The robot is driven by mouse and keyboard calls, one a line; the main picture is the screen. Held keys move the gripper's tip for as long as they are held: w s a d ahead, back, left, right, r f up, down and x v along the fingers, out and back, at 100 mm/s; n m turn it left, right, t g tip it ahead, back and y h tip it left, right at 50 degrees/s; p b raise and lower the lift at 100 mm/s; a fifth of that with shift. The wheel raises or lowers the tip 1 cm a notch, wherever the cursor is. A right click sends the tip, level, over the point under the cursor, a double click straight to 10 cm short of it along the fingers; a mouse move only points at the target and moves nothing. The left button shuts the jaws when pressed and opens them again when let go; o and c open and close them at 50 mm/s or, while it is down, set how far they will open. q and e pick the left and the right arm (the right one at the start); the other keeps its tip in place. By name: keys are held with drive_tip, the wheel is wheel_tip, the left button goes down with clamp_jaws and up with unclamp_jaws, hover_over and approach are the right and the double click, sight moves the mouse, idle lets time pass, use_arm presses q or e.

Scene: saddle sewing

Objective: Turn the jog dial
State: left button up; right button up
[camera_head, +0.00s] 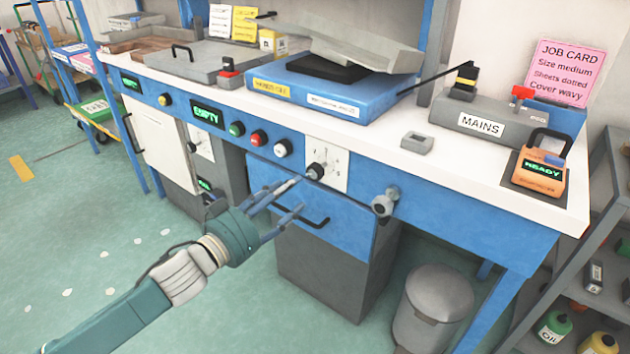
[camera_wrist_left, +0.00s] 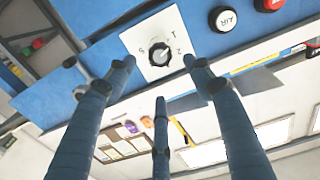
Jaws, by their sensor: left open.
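The jog dial (camera_head: 316,171) is a dark round knob on a white numbered plate (camera_head: 341,163) on the blue front of the bench. In the left wrist view the dial (camera_wrist_left: 159,54) sits on its plate (camera_wrist_left: 133,38), between and beyond the fingertips. My left gripper (camera_head: 297,195) is open and empty, just in front of and slightly below the dial. Its fingers also show in the left wrist view (camera_wrist_left: 160,75), spread around the dial's line of sight. Whether any fingertip touches the dial is unclear. My right gripper is not in view.
A drawer handle (camera_head: 303,219) lies just below the dial, close to my fingers. Buttons, including a red one (camera_head: 258,138) and a white one (camera_head: 283,148), sit to the left. A grey knob (camera_head: 385,202) sticks out at the right.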

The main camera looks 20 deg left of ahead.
sight(313, 174)
use_arm(q)
drive_tip(key=x, duration=1)
drive_tip(key=shift+w+b, duration=0.25)
drive_tip(key=shift+b, duration=0.15)
drive_tip(key=c, duration=1.2)
